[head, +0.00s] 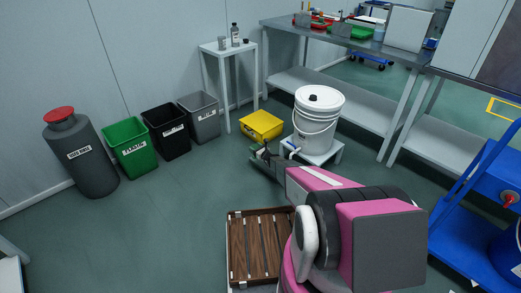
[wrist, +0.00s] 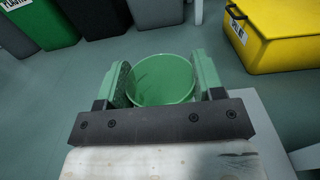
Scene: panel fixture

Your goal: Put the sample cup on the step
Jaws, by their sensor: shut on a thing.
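The sample cup is a green, round, open-topped cup (wrist: 160,80), seen from above in the wrist view. My gripper (wrist: 158,72) is shut on it, one finger on each side, and the cup looks empty.
Green (head: 130,150), black and grey bins line the wall.

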